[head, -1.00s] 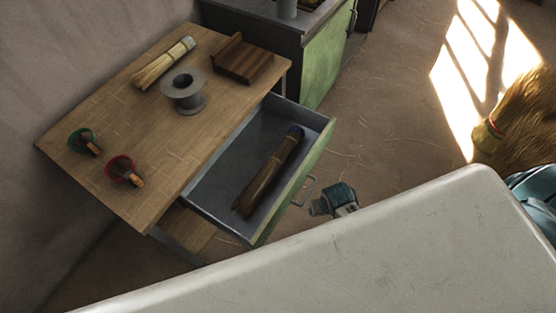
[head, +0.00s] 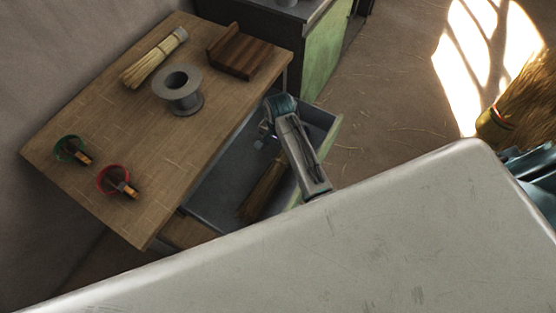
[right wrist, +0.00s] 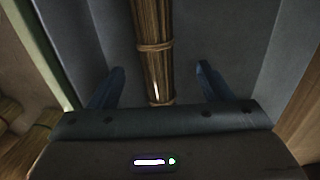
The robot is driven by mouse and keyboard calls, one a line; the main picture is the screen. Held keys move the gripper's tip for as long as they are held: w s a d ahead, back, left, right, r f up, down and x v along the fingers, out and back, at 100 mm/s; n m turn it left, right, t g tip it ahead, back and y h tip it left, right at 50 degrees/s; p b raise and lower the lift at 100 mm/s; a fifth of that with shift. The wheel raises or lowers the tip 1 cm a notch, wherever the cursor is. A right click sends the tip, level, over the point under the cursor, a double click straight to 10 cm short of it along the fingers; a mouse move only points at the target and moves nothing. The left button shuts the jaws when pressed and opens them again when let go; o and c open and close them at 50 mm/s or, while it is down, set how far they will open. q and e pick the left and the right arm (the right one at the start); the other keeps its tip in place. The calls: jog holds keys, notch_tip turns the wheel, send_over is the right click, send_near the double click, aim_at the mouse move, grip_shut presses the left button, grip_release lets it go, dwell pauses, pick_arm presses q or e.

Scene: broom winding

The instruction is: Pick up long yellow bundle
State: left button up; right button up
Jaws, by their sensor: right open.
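A long yellowish-brown bundle (head: 262,190) of stalks lies in the open drawer (head: 212,197), partly hidden by my right arm. In the right wrist view the bundle (right wrist: 152,42) has tied bands and runs down between the two fingers. My right gripper (head: 268,130) is over the drawer. Its fingers (right wrist: 160,78) are open, one on each side of the bundle, with a gap to both sides. A shorter pale yellow bundle (head: 153,60) with a whitish bound end lies on the table. My left gripper is not in view.
The wooden table (head: 110,120) holds a grey spool (head: 180,103), a dark wooden block (head: 240,52), and a green (head: 70,148) and a red ring-shaped item (head: 113,180). The drawer walls stand close around my right gripper. A broom (head: 520,95) is at the right.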

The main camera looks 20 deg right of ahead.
aim_at(281, 159)
jog(key=f, duration=0.3)
jog(key=shift+s+d+f, duration=0.1)
jog(key=shift+s+f, duration=0.15)
jog(key=shift+f, duration=0.1)
jog(key=shift+d+f+p, duration=0.15)
jog(key=shift+f+p, duration=0.4)
jog(key=shift+f, duration=2.4)
jog(key=c, duration=1.2)
jog(key=shift+r, duration=0.1)
notch_tip(281, 159, up, 10)
